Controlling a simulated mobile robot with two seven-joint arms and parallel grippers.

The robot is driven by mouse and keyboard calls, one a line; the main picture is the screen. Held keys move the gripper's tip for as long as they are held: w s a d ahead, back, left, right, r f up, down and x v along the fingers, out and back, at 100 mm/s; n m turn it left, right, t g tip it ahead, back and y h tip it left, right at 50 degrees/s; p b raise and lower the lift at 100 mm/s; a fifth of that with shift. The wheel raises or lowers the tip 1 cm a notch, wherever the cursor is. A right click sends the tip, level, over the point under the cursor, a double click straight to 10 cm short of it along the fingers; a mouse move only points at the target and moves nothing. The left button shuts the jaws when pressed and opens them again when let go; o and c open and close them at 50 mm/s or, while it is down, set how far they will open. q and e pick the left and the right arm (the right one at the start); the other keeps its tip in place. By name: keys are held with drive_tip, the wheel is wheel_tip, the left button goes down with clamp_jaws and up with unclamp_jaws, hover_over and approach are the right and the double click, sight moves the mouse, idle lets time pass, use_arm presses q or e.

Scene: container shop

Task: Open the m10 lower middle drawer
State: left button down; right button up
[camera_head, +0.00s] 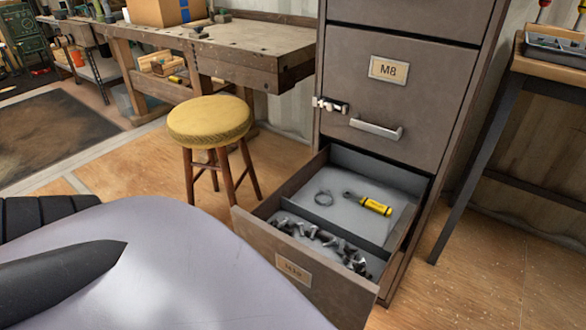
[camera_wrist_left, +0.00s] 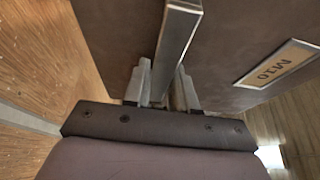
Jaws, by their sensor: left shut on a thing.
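The M10 drawer (camera_head: 305,288) is pulled out of the grey cabinet, and its inside shows in the head view. Its label reads M10 in the left wrist view (camera_wrist_left: 275,63). In the left wrist view my left gripper (camera_wrist_left: 163,88) is shut on the drawer's metal handle (camera_wrist_left: 178,38), with one finger on each side of the bar. In the head view a pale part of my own body covers the front left, and the left gripper and handle are hidden there. My right gripper is in neither view.
The M8 drawer (camera_head: 420,100) above is shut. A yellow-topped stool (camera_head: 209,121) stands left of the cabinet, and a dark-legged table (camera_head: 478,135) stands to its right.

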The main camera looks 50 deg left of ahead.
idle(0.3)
use_arm(q)
drive_tip(key=c, duration=1)
unclamp_jaws()
